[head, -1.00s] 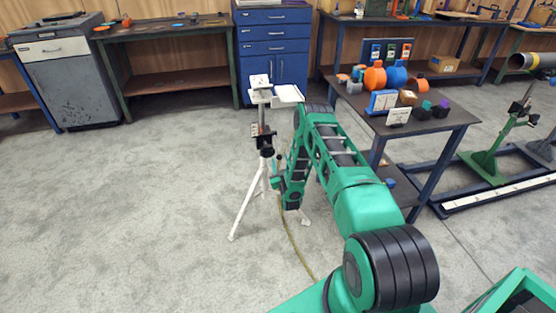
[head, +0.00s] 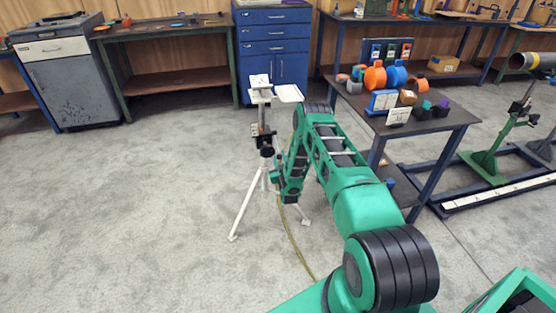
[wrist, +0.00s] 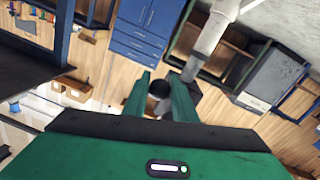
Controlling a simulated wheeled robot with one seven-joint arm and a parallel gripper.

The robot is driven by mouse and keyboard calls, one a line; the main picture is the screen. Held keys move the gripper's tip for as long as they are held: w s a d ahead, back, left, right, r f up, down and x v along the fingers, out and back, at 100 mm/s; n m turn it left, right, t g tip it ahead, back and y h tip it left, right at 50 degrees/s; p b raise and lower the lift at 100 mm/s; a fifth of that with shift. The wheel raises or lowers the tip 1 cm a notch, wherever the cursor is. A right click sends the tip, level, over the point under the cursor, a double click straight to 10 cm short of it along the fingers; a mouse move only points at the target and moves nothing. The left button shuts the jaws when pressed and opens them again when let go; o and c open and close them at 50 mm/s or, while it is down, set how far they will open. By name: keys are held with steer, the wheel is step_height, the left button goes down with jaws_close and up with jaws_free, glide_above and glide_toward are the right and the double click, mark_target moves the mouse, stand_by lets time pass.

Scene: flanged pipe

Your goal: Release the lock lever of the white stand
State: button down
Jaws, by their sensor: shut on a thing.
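The white stand (head: 250,197) is a tripod with splayed legs, a dark clamp on its column and white plates on top. My gripper is at the right side of its column, below the plates, in the head view; its fingertips are small and partly hidden there. In the wrist view my gripper (wrist: 163,92) has its two green fingers closed around a dark round end, which looks like the lock lever (wrist: 159,89). The stand's pale column (wrist: 213,30) runs just beyond the fingers there. The rest of the lever is hidden.
A dark table (head: 437,125) with orange and blue pipe parts stands right of my arm. A blue drawer cabinet (head: 273,45) is behind the stand. A yellowish cable (head: 293,240) lies on the floor. The floor left of the stand is clear.

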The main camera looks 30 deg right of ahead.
steer(key=shift+s+a+r, duration=0.2)
steer(key=shift+s+r, duration=0.15)
steer(key=shift+r, duration=0.4)
steer(key=c, duration=1.5)
jaws_free()
steer(key=shift+o, duration=0.2)
steer(key=shift+s, duration=0.15)
steer(key=v, duration=1)
steer(key=shift+s, duration=0.2)
steer(key=shift+a, duration=0.15)
